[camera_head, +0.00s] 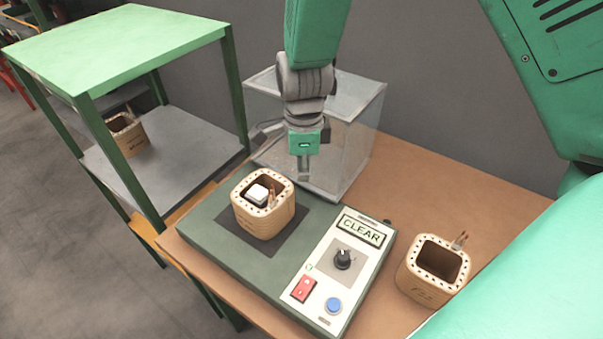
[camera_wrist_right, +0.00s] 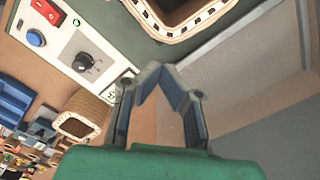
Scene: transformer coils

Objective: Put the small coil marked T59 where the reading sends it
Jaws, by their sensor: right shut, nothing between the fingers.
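A tan, square coil (camera_head: 263,216) stands upright on the dark pad of the green tester (camera_head: 205,240), with a white block inside its opening. A second coil (camera_head: 430,287) stands on the table at the right; its side mark is too small to read surely. A third coil (camera_head: 128,137) sits on the shelf at the left. I cannot tell which one is T59. The tester's display (camera_head: 361,230) reads CLEAR. My right gripper (camera_head: 304,176) is shut and empty, above and just behind the tester coil. In the wrist view, its fingertips (camera_wrist_right: 163,72) meet near that coil's rim (camera_wrist_right: 182,32).
A clear-walled box (camera_head: 350,135) stands behind the tester. The green-topped rack (camera_head: 120,45) with a grey shelf is at the left. The tester panel has a black knob (camera_head: 342,259), a red switch (camera_head: 303,289) and a blue button (camera_head: 333,305). Bare table lies right of the box.

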